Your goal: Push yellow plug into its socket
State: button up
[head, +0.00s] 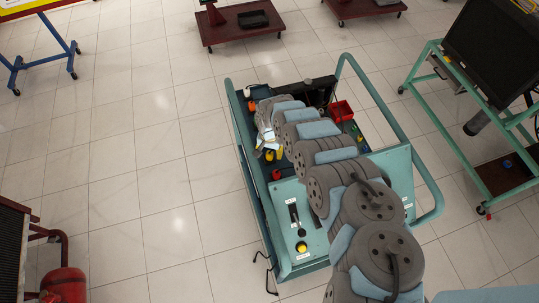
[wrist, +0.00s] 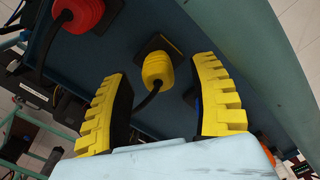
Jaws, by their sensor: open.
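The yellow plug (wrist: 157,70) is a ribbed round body with a black cable curving from it down between my fingers in the wrist view. A black square plate (wrist: 172,44) is right behind it on the dark blue surface; I cannot tell whether the plug is seated or how far in it is. My gripper (wrist: 160,72) has yellow-and-black ribbed fingers, wide apart, one on each side of the plug, with gaps visible. In the head view my gripper (head: 269,154) is small, low over the left side of the teal trainer cart; the plug cannot be made out there.
A red ribbed plug (wrist: 82,12) with a black cable is at the upper left in the wrist view. An orange part (wrist: 265,146) shows beyond the right finger. The teal cart (head: 391,163) has raised side rails and a red bin (head: 340,111). Open tiled floor lies left of it.

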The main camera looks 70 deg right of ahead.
jog(key=shift+a+f, duration=0.1)
jog(key=shift+f, duration=0.5)
jog(key=shift+s, duration=0.1)
grip_shut()
